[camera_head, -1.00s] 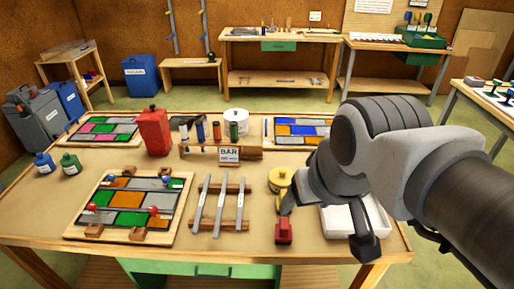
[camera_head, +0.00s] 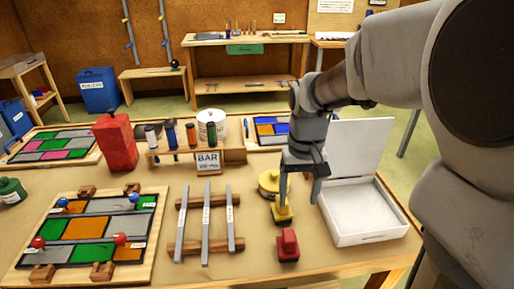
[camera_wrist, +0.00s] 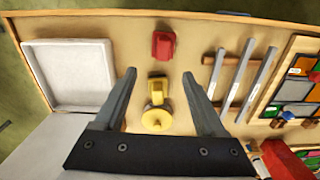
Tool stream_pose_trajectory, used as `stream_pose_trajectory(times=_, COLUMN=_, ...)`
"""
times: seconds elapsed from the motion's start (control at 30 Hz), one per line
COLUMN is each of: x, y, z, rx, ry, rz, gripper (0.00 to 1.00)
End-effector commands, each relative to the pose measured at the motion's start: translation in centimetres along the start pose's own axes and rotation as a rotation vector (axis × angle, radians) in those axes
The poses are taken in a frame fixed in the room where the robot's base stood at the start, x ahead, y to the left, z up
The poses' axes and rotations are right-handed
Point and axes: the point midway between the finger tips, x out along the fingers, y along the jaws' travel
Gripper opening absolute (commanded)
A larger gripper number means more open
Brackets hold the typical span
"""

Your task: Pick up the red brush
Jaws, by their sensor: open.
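The red brush (camera_head: 288,245), a small red block-like piece with a raised grip, stands near the table's front edge. In the wrist view, the red brush (camera_wrist: 163,45) lies beyond my fingertips, centred between them. My gripper (camera_head: 298,190) points down, open and empty, above the table behind the red brush. In the wrist view my gripper (camera_wrist: 159,77) has its two fingers wide apart, with a similar yellow piece (camera_wrist: 156,88) between them in the picture. That yellow piece (camera_head: 283,211) stands just behind the red brush. Nothing hides the red brush.
A round yellow tin (camera_head: 268,183) sits behind the yellow piece, partly covered by a finger. An open white box (camera_head: 368,235) with a raised lid is on the right. Metal bars (camera_head: 206,225) on wooden rails lie left. Bare tabletop surrounds the red brush.

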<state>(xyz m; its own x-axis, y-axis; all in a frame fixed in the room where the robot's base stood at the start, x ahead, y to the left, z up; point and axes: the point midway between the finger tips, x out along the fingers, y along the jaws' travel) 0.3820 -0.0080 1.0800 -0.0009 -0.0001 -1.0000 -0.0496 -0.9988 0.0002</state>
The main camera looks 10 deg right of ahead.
Motion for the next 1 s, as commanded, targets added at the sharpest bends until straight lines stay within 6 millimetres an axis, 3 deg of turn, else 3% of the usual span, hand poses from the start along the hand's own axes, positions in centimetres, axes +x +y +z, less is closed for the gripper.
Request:
stream_pose_trajectory(times=0.4, x=8.9, y=-0.1, z=0.1, rx=0.0, ry=-0.004, rz=0.0, gripper=0.72)
stream_pose_trajectory(times=0.7, x=11.3, y=-0.2, z=0.0, rx=-0.001, ry=-0.001, rz=0.0, gripper=0.72)
stream_pose_trajectory(times=1.0, x=15.4, y=-0.8, z=-0.3, rx=-0.001, ry=-0.002, rz=0.0, gripper=0.72)
